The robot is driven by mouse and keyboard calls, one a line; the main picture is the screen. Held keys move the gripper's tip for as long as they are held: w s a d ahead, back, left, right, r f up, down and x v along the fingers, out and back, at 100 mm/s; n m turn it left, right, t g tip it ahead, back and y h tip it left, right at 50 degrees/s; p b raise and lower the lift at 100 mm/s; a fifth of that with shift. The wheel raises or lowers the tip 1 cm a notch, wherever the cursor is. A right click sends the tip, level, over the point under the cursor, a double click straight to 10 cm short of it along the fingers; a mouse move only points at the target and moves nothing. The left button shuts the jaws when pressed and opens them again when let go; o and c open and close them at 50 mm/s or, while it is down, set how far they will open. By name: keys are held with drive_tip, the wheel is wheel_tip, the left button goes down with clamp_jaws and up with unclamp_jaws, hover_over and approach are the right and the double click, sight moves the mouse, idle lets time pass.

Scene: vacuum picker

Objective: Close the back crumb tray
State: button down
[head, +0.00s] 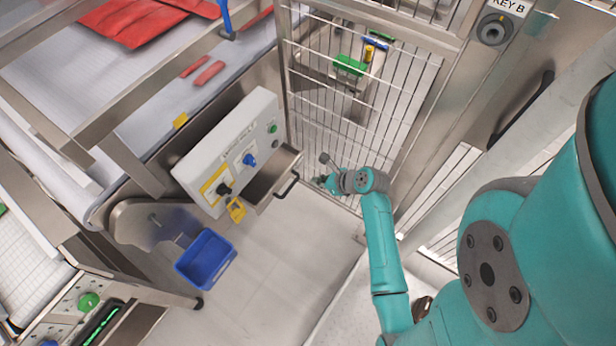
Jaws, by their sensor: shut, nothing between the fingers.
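A steel crumb tray (268,181) sticks out from beneath the white control box, beside the conveyor. Its dark handle (288,184) is on its right front edge. I take this to be the back tray. My gripper (321,170) is small in the picture, just right of the handle and in front of the wire fence. It is shut and holds nothing. A gap of floor shows between it and the handle. The far inside of the tray is hidden by the control box.
A blue bin (206,259) stands on the floor at lower left. A wire mesh fence (365,85) rises behind my gripper. Pale floor (285,255) is clear below the tray.

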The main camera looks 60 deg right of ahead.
sight(286, 176)
drive_tip(key=x, duration=0.9)
drive_tip(key=w, duration=0.3)
drive_tip(key=shift+w+r, duration=0.1)
drive_tip(key=shift+w, duration=0.35)
drive_tip(key=w, duration=0.8)
drive_tip(key=shift+w+a, duration=0.2)
drive_tip(key=shift+w, duration=0.2)
